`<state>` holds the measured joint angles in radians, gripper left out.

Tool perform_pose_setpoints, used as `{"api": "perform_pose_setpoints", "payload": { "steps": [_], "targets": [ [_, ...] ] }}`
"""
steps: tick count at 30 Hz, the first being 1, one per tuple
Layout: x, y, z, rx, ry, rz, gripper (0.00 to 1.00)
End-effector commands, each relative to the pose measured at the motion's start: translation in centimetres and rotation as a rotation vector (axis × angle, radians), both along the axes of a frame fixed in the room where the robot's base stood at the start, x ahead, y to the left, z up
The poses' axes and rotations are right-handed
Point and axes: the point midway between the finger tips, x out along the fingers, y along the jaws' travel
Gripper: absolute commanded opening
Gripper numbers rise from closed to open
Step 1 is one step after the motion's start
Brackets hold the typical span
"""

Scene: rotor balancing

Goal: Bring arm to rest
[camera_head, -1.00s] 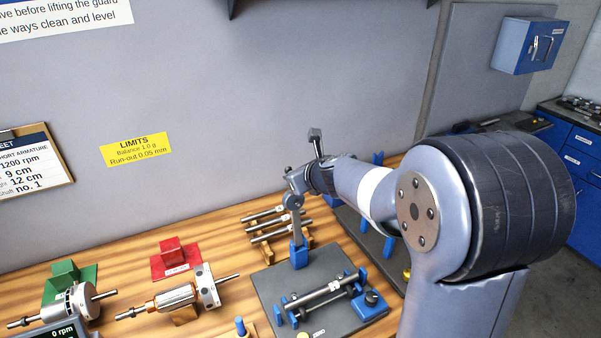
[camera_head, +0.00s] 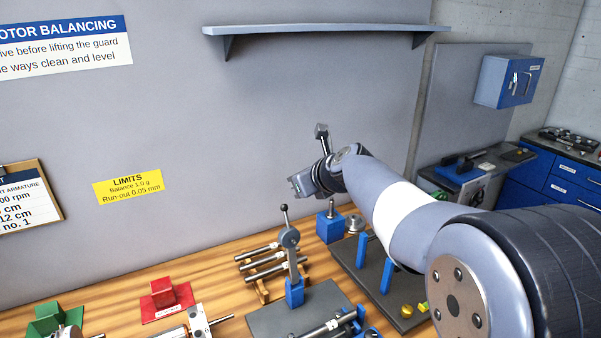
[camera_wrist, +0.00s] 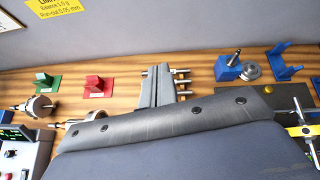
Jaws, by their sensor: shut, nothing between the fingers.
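My gripper (camera_head: 297,186) is raised above the bench near the back wall, pointing left in the head view. It is shut and empty. It stands apart from the lever stand, whose black-knobbed lever (camera_head: 285,228) rises just below it from a blue block (camera_head: 295,291).
A red block stand (camera_head: 166,294) and a green one (camera_head: 56,318) stand at the left. Several shafts (camera_head: 262,259) lie on a wooden rack. A blue block with a pin (camera_head: 331,226) stands behind. A wall shelf (camera_head: 325,29) hangs above; the air between is free.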

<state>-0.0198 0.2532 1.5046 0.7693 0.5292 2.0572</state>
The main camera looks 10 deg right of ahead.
Motion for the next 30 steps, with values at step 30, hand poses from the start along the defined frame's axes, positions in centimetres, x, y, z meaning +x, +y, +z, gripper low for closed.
{"api": "perform_pose_setpoints", "payload": {
  "steps": [30],
  "targets": [
    [-0.8,-0.1,-3.7,0.0,0.004,-0.001,0.0]
  ]
}}
